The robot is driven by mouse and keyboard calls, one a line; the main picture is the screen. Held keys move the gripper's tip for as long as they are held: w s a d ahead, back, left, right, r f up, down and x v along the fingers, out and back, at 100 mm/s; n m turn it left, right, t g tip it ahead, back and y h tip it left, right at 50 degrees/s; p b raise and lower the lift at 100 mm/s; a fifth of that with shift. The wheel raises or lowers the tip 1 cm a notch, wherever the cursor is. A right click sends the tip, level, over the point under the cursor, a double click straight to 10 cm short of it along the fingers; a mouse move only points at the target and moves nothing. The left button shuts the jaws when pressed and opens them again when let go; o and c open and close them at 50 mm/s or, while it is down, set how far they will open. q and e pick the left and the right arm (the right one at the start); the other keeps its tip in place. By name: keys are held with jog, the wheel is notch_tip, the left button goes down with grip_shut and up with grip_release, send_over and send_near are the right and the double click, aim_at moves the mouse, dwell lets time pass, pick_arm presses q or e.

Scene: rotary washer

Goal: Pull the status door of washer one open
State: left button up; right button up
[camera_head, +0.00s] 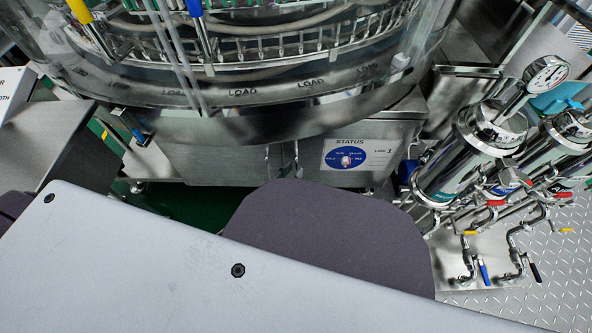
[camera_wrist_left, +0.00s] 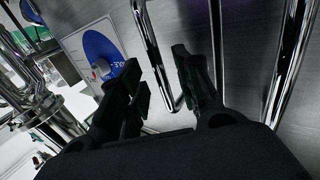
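Washer one's steel front shows in the head view with a white status panel (camera_head: 360,154) bearing a blue disc and a knob. Left of the panel is the status door (camera_head: 225,166) area with two slim upright handles, the right one (camera_head: 297,158) nearer the panel. In the left wrist view, the panel (camera_wrist_left: 80,45) is at upper left, one chrome bar handle (camera_wrist_left: 148,45) is central and another (camera_wrist_left: 293,60) is at right. My left gripper (camera_wrist_left: 160,72) is open. The central bar appears between its fingertips; contact is unclear. My right gripper is not in view.
A glass-sided carousel (camera_head: 270,85) marked LOAD overhangs the steel front. Steel cylinders with a gauge (camera_head: 548,74), pipes and small coloured valves (camera_head: 480,260) stand at right. My own arm covers much of the head view's lower part. Patterned metal floor (camera_head: 565,265) shows at right.

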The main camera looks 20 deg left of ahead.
pick_arm(q)
jog(key=shift+b+x, duration=0.35)
jog(key=shift+x, duration=0.9)
grip_shut()
